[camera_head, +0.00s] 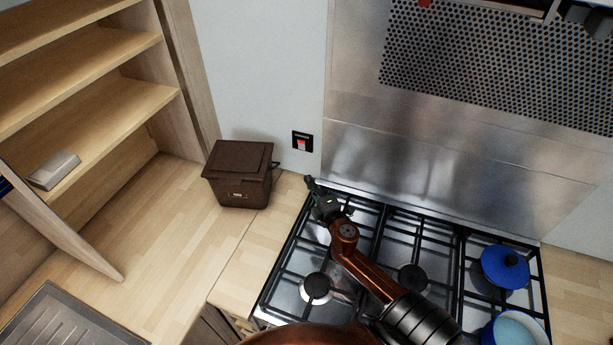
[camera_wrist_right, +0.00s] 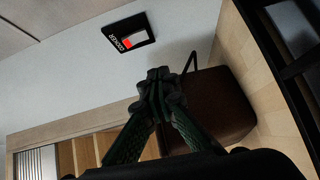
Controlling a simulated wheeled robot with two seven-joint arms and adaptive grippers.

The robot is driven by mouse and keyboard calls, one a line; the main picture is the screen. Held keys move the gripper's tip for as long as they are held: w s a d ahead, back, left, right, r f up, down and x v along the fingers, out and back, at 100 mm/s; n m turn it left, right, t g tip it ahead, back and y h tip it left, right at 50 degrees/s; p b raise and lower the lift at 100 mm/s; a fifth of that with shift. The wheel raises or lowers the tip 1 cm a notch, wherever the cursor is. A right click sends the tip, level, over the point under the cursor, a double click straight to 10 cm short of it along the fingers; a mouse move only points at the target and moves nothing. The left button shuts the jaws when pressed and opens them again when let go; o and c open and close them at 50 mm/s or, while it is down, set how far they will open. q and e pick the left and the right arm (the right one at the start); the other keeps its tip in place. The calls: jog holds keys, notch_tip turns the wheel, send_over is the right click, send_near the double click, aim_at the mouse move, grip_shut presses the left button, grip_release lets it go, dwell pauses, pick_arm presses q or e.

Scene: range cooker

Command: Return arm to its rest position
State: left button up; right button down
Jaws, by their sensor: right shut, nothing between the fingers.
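My right arm reaches from the lower right over the gas cooker (camera_head: 377,222) to its back left corner. My right gripper (camera_head: 311,183) is there, beside the brown box and below the wall switch. In the right wrist view the gripper (camera_wrist_right: 158,80) is shut with its fingertips together and nothing between them. The red-lit cooker switch (camera_head: 302,142) is on the wall; it also shows in the right wrist view (camera_wrist_right: 128,36), apart from the fingers. My left gripper is in neither view.
A brown lidded box (camera_head: 240,190) stands on the wooden counter, left of the gripper; it also shows in the right wrist view (camera_wrist_right: 222,106). A blue lid (camera_head: 500,270) and a blue pot (camera_head: 515,330) are at the cooker's right. Open shelves (camera_head: 110,95) stand at left. The counter's middle is clear.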

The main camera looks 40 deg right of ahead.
dwell(0.4)
jog(key=w+d+r+p, duration=0.3)
jog(key=w+p, duration=0.1)
jog(key=w, duration=0.4)
jog(key=shift+m, duration=0.3)
jog(key=v, duration=0.4)
jog(key=b+v, duration=0.1)
jog(key=shift+s+a+f, duration=0.3)
jog(key=shift+a, duration=0.2)
